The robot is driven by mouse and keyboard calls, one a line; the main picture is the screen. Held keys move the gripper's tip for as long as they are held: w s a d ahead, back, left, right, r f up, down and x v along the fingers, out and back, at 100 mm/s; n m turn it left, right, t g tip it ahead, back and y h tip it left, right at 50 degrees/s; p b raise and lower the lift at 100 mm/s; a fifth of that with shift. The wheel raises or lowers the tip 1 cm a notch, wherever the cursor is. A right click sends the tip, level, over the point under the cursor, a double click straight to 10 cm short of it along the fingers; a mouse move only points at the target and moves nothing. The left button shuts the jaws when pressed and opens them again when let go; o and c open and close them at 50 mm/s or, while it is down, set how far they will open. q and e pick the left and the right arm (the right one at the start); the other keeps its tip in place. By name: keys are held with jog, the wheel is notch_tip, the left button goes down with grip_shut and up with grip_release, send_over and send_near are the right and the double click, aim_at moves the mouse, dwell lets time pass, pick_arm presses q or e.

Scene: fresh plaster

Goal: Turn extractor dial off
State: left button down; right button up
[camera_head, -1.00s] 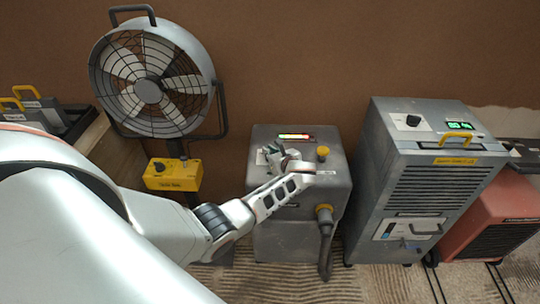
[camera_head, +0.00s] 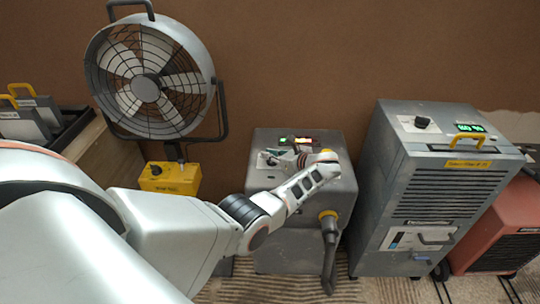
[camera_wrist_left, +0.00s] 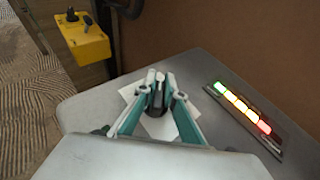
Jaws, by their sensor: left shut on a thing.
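The extractor (camera_head: 300,245) is a grey metal box in the middle of the head view, with a yellow-ended hose on its front. My left gripper (camera_wrist_left: 158,95) is over its top, with its fingers shut on the dark extractor dial (camera_wrist_left: 157,92). A pale pointer mark shows on top of the dial, and a white label plate (camera_wrist_left: 130,92) lies around it. In the head view my gripper (camera_head: 288,158) largely hides the dial. A lit bar (camera_wrist_left: 240,107) of green, yellow and red segments is beside it. My right gripper is not in view.
A round fan (camera_head: 150,80) with a yellow control box (camera_head: 170,178) stands to the left. A tall grey dehumidifier (camera_head: 440,190) stands close on the right, with a red heater (camera_head: 503,235) beyond it. A brown wall is behind.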

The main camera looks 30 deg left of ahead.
pick_arm(q)
jog(key=c, duration=2.1)
grip_release()
jog(key=shift+a, duration=0.1)
jog(key=v, duration=1.2)
